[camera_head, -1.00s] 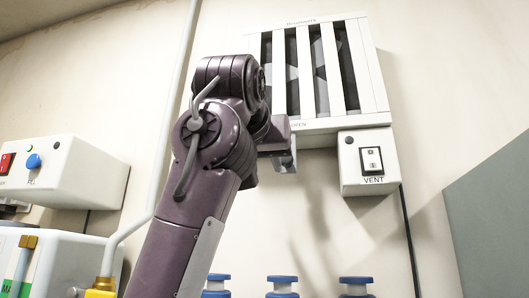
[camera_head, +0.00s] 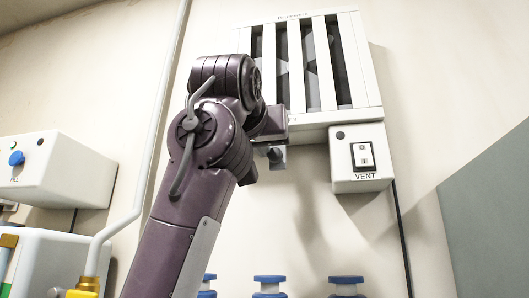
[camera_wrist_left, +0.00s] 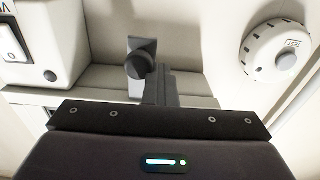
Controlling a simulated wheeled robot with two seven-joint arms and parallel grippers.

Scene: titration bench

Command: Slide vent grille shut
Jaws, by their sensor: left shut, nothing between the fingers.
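The vent grille (camera_head: 329,62) is high on the wall, with white upright slats and wide dark gaps between them; it stands open. Below its lower left edge is a small grey tab with a dark round knob (camera_head: 276,155). The knob also shows in the left wrist view (camera_wrist_left: 140,65), on its grey plate. My left gripper (camera_wrist_left: 160,88) is shut and empty, its fingers close beside the knob; I cannot tell whether they touch it. In the head view my left arm hides the grille's lower left corner and most of the gripper. My right gripper is out of view.
A white switch box marked VENT (camera_head: 359,160) hangs under the grille's right end. A white dial (camera_wrist_left: 277,55) is at the right in the wrist view. A pale pipe (camera_head: 151,130) runs up the wall at left. Blue-capped bottles (camera_head: 269,281) stand below.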

